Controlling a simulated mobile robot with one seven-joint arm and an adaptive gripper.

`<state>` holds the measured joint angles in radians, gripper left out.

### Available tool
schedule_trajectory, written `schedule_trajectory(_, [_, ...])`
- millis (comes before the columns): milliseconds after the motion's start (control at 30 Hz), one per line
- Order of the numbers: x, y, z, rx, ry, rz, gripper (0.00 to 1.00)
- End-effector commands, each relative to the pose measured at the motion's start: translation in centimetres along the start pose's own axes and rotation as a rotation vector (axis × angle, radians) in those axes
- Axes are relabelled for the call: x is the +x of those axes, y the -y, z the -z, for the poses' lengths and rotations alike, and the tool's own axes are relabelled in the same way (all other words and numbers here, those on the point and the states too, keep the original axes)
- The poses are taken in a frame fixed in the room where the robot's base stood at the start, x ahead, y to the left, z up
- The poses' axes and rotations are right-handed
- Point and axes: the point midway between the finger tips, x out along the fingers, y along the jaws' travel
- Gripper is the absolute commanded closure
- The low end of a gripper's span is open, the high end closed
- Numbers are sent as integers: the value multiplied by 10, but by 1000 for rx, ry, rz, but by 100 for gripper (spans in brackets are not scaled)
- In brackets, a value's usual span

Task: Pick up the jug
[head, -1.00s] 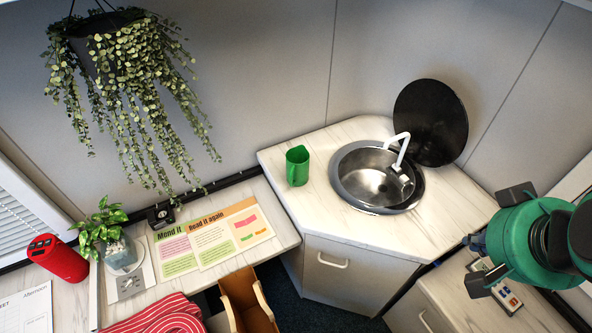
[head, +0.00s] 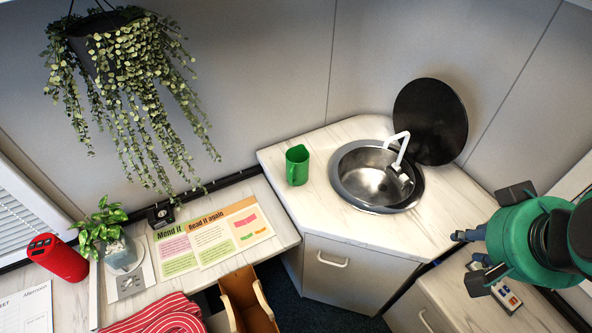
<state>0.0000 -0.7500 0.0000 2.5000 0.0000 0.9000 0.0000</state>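The green jug (head: 297,166) stands upright on the corner worktop, just left of the sink.
The round sink (head: 376,178) with its white tap (head: 400,150) and upright black lid (head: 430,122) lies between my gripper and the jug. A hanging plant (head: 125,75) is at upper left. Papers (head: 212,240) and a red speaker (head: 58,258) lie on the left desk. The worktop in front of the jug is clear.

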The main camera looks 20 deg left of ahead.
Motion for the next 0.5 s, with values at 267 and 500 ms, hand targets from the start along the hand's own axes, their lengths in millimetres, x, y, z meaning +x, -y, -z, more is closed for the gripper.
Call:
schedule_trajectory(267, [0, 2, 5, 2, 5, 3, 68])
schedule_trajectory(500, [2, 17, 37, 17, 40, 22, 68])
